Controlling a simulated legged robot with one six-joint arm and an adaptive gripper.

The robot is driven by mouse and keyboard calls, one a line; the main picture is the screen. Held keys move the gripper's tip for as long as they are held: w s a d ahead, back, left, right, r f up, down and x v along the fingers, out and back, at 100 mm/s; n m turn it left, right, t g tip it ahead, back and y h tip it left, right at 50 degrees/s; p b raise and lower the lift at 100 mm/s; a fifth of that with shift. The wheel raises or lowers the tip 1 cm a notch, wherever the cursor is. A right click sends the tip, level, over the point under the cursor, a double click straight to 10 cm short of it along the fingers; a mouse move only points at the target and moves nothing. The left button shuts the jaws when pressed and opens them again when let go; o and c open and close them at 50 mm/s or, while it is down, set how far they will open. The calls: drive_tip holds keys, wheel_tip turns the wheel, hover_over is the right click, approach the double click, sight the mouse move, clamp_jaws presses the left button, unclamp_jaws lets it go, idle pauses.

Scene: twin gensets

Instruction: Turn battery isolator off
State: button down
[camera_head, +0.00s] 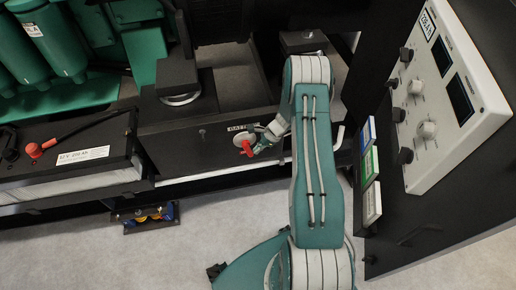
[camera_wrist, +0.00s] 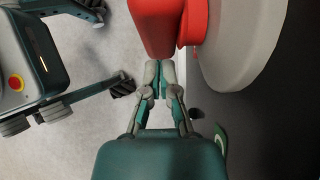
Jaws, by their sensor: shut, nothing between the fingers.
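The battery isolator has a red handle (camera_head: 241,146) on the dark front panel, under a partly covered label that begins "BATT" (camera_head: 240,127). In the wrist view the red handle (camera_wrist: 157,25) fills the top middle, joined to a round grey base (camera_wrist: 240,45) on the dark panel. My gripper (camera_head: 256,147) is right beside the handle in the head view. In the wrist view my gripper (camera_wrist: 159,76) has its fingertips together and empty, just below the handle's end. I cannot tell whether the fingertips touch the handle.
A black battery box (camera_head: 70,160) with a red terminal cap (camera_head: 33,150) stands at the left. A control panel (camera_head: 450,90) with knobs and dark displays is at the right, with coloured booklets (camera_head: 369,170) beside it. Yellow and blue items sit in a low tray (camera_head: 128,229) on the pale floor.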

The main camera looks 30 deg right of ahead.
drive_tip(key=shift+w+a+f+t+y, duration=0.1)
drive_tip(key=shift+a+f+t+y, duration=0.3)
drive_tip(key=shift+y, duration=0.6)
drive_tip(key=shift+f, duration=0.2)
